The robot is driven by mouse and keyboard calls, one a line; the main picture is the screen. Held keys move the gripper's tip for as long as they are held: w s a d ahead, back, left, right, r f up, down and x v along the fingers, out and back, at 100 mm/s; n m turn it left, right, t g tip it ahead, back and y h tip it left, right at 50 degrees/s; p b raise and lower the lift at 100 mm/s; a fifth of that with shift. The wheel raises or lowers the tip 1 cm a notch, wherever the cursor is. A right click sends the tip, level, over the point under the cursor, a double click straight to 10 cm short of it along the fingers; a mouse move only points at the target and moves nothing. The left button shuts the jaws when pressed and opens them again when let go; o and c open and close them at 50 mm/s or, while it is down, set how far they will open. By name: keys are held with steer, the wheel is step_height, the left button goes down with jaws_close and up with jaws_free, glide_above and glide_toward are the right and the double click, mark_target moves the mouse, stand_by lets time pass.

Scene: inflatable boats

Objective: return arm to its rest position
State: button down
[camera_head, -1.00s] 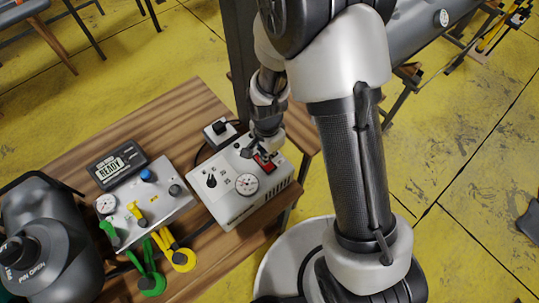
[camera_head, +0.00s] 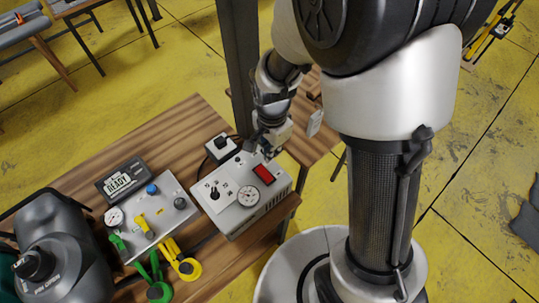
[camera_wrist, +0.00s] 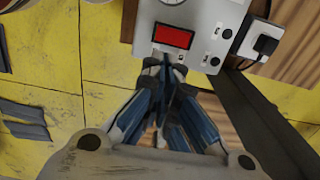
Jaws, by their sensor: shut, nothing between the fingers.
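My gripper (camera_head: 270,148) is at the back right edge of the white control box (camera_head: 247,217), beside its red rocker switch (camera_head: 263,173). In the wrist view my gripper (camera_wrist: 164,66) has its fingers together with nothing between them, just below the red switch (camera_wrist: 173,37). In the head view my arm reaches down from the upper right. Whether the fingertips touch the box cannot be told.
The box stands on a wooden table (camera_head: 172,122) with a small socket and plug (camera_head: 221,146), a READY display (camera_head: 122,180), a valve panel (camera_head: 150,218) with green and yellow levers, and a dark grey tank (camera_head: 60,255). A dark post (camera_head: 238,60) stands close behind my gripper. Yellow floor surrounds the table.

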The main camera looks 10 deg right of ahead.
steer(key=shift+s+d+r, duration=0.1)
steer(key=shift+r, duration=0.45)
steer(key=s+d+r+n+t+b, duration=0.1)
steer(key=s+d+r+n+b, duration=0.2)
steer(key=r, duration=0.2)
steer(key=s+d+r+n+t+b, duration=0.2)
steer(key=s+r+n, duration=0.1)
steer(key=r, duration=0.2)
steer(key=s+d+r+n+t+b, duration=0.1)
steer(key=s+d+r+n+b, duration=0.2)
steer(key=s, duration=0.6)
steer(key=shift+d+n+t+b, duration=0.15)
steer(key=shift+n+t+b, duration=0.15)
steer(key=shift+n, duration=0.8)
steer(key=shift+w, duration=0.1)
